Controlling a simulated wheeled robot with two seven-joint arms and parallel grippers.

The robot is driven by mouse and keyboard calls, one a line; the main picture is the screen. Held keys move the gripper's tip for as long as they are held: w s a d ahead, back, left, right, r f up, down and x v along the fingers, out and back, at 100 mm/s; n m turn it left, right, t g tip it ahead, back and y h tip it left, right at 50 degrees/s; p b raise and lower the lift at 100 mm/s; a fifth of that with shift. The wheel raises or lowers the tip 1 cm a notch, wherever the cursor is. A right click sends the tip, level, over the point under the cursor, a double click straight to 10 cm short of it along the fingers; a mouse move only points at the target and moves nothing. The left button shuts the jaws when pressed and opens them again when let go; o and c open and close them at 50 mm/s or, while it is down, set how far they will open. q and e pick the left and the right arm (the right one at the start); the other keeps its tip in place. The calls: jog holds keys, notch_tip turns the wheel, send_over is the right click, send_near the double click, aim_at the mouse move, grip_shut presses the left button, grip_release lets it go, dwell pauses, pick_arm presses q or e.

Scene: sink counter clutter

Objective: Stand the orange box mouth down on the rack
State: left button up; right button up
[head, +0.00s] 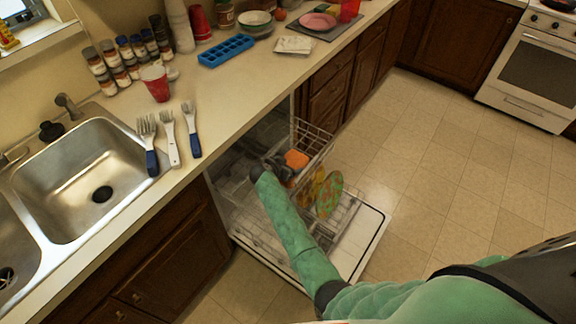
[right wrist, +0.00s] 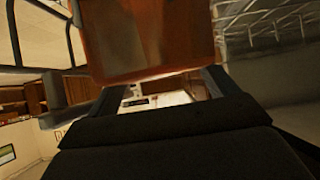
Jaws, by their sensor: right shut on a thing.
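The orange box (head: 296,159) is at the upper rack (head: 318,142) of the open dishwasher. My right gripper (head: 280,168) is shut on it, with the green-sleeved arm reaching over the open door. In the right wrist view the orange box (right wrist: 150,40) fills the upper middle, between the dark fingers of my right gripper (right wrist: 147,85). Wire bars of a rack show at the top right there. The box's mouth and whether its bottom touches the rack cannot be made out. My left gripper is not in view.
A patterned green and orange oval item (head: 329,194) and a yellow item stand in the lower rack (head: 350,215). The dishwasher door (head: 372,232) lies open. The counter (head: 235,95) holds forks, a red cup (head: 155,84) and a blue tray (head: 226,51). Floor to the right is clear.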

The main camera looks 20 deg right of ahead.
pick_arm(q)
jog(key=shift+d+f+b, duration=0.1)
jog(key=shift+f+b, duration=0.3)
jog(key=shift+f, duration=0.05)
pick_arm(e)
jog(key=shift+f, duration=0.35)
jog(key=o, duration=0.8)
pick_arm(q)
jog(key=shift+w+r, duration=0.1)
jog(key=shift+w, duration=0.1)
